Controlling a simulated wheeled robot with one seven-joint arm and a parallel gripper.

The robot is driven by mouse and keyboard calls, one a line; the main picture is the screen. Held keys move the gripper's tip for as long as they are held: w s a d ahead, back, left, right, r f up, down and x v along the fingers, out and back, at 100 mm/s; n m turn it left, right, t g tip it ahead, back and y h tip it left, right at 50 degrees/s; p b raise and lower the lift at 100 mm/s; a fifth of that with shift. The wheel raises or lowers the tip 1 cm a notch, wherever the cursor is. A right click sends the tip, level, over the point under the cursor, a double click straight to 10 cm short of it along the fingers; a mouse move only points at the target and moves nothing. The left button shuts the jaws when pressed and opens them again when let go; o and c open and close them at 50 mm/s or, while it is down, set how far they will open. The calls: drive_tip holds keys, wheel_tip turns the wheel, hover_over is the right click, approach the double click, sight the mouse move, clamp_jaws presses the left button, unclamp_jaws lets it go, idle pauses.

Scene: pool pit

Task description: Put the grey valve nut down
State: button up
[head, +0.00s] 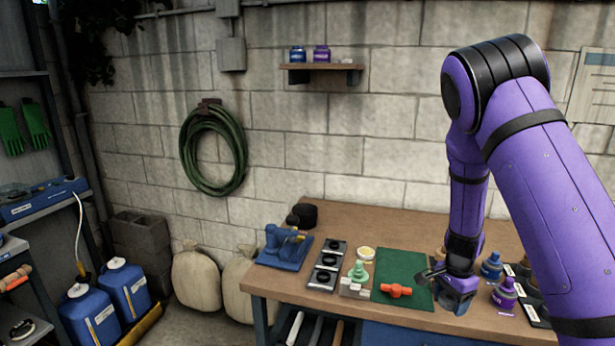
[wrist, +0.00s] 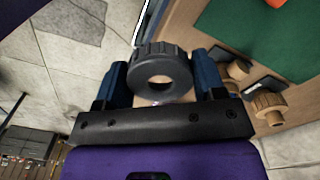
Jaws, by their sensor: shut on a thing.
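The grey valve nut (wrist: 160,75) is a dark, ribbed ring with a hole through its middle. In the wrist view it sits between the two blue fingers of my gripper (wrist: 161,82), which is shut on it. In the head view my gripper (head: 458,296) is low at the front edge of the workbench, right of the green mat (head: 408,266). A dark grey shape just below the fingers there seems to be the nut, but it is small and partly hidden.
The wooden workbench (head: 345,222) holds a blue fixture (head: 282,248), a dark tray with black rings (head: 326,266), a pale green fitting (head: 358,272) and an orange valve part (head: 396,290) on the mat. Blue (head: 491,266) and purple (head: 504,293) fittings stand right of my gripper.

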drive_tip(key=a+f+n, duration=0.1)
drive_tip(key=n, duration=0.2)
drive_tip(key=w+a+f+n, duration=0.1)
drive_tip(key=a+n, duration=0.1)
drive_tip(key=n, duration=0.2)
drive_tip(key=a+n, duration=0.1)
drive_tip(key=n, duration=0.3)
drive_tip(key=shift+w+a+f, duration=0.4)
drive_tip(key=n, duration=0.1)
drive_tip(key=a+n, duration=0.1)
drive_tip(key=n, duration=0.1)
drive_tip(key=shift+w+a+f, duration=0.2)
drive_tip(key=shift+a+f, duration=0.1)
drive_tip(key=shift+f, duration=0.1)
